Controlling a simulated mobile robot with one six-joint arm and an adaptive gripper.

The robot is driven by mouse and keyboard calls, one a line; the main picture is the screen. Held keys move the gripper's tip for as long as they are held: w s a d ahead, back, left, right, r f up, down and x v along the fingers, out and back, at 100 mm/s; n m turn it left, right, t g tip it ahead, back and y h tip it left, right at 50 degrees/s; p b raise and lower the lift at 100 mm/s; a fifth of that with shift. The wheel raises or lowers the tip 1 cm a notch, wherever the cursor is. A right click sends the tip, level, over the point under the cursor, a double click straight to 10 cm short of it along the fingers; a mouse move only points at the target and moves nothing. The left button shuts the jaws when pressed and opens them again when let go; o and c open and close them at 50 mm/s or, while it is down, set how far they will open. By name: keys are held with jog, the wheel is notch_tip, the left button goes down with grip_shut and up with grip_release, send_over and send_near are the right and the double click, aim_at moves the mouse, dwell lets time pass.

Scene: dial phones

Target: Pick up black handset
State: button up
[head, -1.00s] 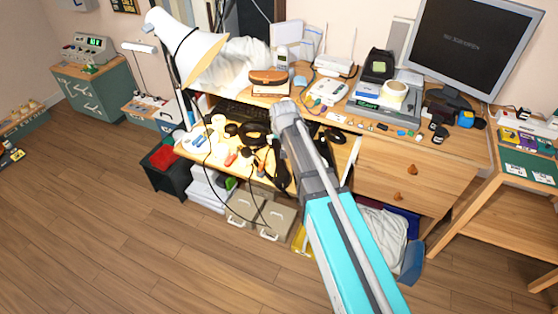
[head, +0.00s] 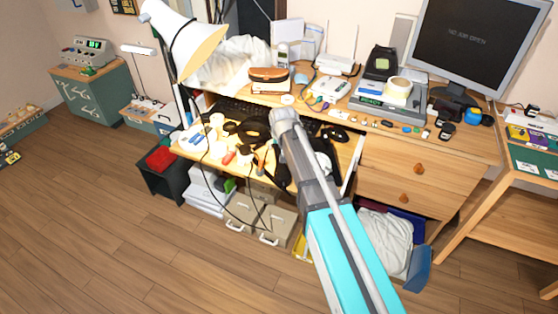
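No black handset can be made out with certainty. The pulled-out tray (head: 201,150) of the wooden desk holds several dark items, including a coiled black thing (head: 250,130) and a small rounded black thing (head: 335,133). A dark object beside my arm is partly covered by it. My arm reaches from the bottom over the tray. My gripper (head: 279,172) appears as a dark shape at the tray's front, below the arm's grey end. Its fingers blend with the dark clutter, so their opening and any contact are unclear.
A white lamp (head: 190,38) leans over the desk's left side. A monitor (head: 468,45), a tape roll (head: 398,88), a brown case (head: 269,75) and a grey cordless phone (head: 282,52) stand on the desktop. Beige boxes (head: 270,222) sit below the tray. The wooden floor (head: 120,235) is open at left.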

aim_at(279, 152)
jog(key=shift+f, duration=0.2)
dwell(0.3)
jog(key=b+x, duration=0.3)
jog(key=shift+s+a+f+b, duration=0.15)
jog(key=shift+s+f+b, duration=0.05)
jog(key=shift+f+b, duration=0.1)
jog(key=shift+b+x, duration=0.7)
jog(key=shift+x, duration=0.1)
grip_shut()
